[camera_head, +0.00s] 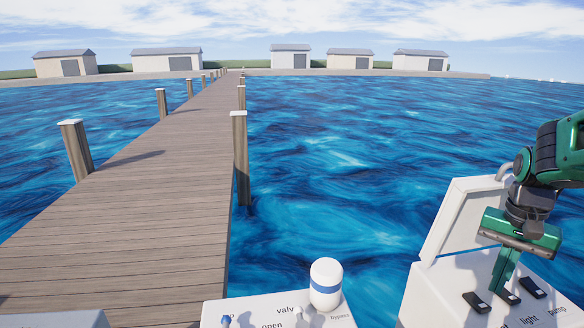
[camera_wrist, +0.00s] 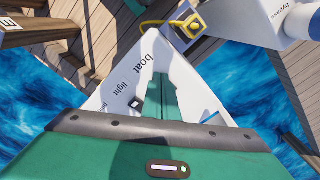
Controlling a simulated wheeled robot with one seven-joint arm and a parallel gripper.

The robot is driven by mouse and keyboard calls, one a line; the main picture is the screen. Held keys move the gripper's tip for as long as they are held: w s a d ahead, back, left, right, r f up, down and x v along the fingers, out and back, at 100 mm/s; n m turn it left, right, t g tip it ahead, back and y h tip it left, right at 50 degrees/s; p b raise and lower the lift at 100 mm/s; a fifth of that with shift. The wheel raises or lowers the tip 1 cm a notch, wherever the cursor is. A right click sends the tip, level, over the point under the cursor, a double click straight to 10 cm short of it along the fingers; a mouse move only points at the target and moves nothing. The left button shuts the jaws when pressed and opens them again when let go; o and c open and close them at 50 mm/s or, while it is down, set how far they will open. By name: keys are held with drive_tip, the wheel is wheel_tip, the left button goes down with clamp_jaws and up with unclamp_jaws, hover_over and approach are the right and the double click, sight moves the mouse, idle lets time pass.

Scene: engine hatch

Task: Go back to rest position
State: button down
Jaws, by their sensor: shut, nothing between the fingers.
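My gripper (camera_head: 499,288) is at the right of the head view, green with dark joints, pointing down over the white switch panel (camera_head: 450,285). Its fingers are together and hold nothing. In the wrist view, the closed green fingers (camera_wrist: 161,82) reach up over the white panel between the printed words and its right edge. In the head view, black switches (camera_head: 476,302) sit on the panel just below the fingertips. I cannot tell whether the fingertips touch the panel. One switch (camera_wrist: 136,103) shows left of the fingers in the wrist view.
A raised white lid (camera_head: 458,215) stands behind the panel. A white cylinder with a blue band (camera_head: 325,283) stands on the valve panel (camera_head: 215,312). A yellow part with a cable (camera_wrist: 192,25) shows in the wrist view. The wooden pier (camera_head: 150,190) and water lie beyond.

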drive_tip(key=s+a+n, duration=0.1)
drive_tip(key=s+a, duration=0.1)
drive_tip(key=s, duration=0.5)
drive_tip(key=s+a+n, duration=0.2)
drive_tip(key=s+a, duration=0.1)
drive_tip(key=s, duration=0.4)
drive_tip(key=shift+s+f, duration=0.2)
drive_tip(key=shift+s, duration=0.2)
drive_tip(key=shift+a, duration=0.1)
drive_tip(key=shift+w+f, duration=0.25)
drive_tip(key=shift+w, duration=0.4)
